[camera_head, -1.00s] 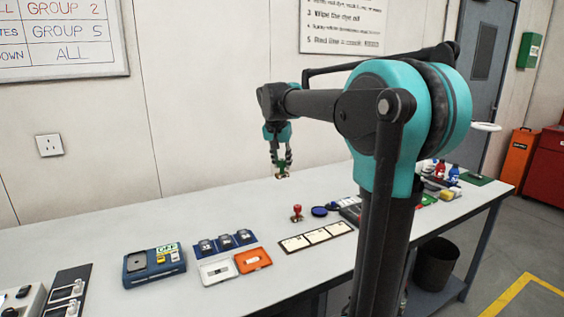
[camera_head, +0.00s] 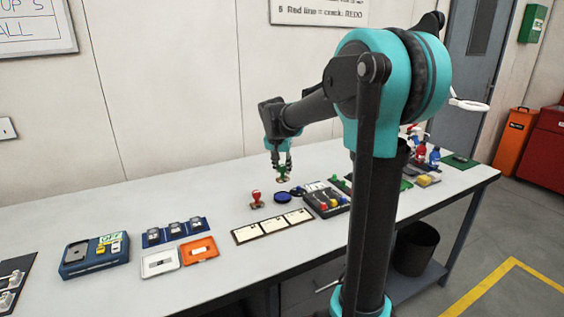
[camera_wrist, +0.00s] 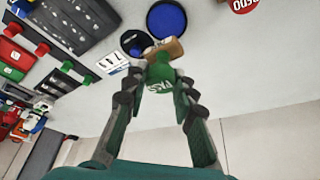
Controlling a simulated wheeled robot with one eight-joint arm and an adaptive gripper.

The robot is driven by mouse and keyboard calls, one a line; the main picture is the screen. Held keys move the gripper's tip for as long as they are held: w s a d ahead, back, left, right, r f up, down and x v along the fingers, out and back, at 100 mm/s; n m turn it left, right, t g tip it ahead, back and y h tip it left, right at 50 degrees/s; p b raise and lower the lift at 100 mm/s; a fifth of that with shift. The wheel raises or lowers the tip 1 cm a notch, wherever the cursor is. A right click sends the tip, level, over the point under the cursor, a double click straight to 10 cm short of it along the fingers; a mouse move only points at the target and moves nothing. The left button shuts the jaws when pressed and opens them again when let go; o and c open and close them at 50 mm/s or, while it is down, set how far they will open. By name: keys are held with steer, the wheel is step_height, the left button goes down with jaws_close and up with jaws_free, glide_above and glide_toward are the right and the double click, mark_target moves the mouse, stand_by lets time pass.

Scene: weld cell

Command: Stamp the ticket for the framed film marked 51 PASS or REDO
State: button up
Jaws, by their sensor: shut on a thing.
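My gripper (camera_head: 281,172) is shut on the green stamp (camera_head: 283,178), holding it above the table; the wrist view shows this stamp (camera_wrist: 160,75), its green top marked PASS, between my fingers. The red stamp (camera_head: 257,198) stands to the left; its round top reads REDO in the wrist view (camera_wrist: 243,3). A round blue ink pad (camera_head: 282,198) lies below my gripper, with a smaller dark round thing (camera_wrist: 137,43) beside it. Several white tickets (camera_head: 272,226) lie in a dark strip in front. Framed films sit in a blue rack (camera_head: 150,243); the number 51 is not readable.
A white tray (camera_head: 160,264) and an orange tray (camera_head: 200,251) lie before the rack, with a blue device (camera_head: 85,260) to their left. A dark case with coloured parts (camera_head: 328,203) stands right of the pads. The table behind the rack is clear.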

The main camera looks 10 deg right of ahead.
mark_target(282, 179)
steer(key=shift+f, duration=2.85)
steer(key=shift+f, duration=0.55)
steer(key=shift+r, duration=0.1)
steer(key=shift+r, duration=3.45)
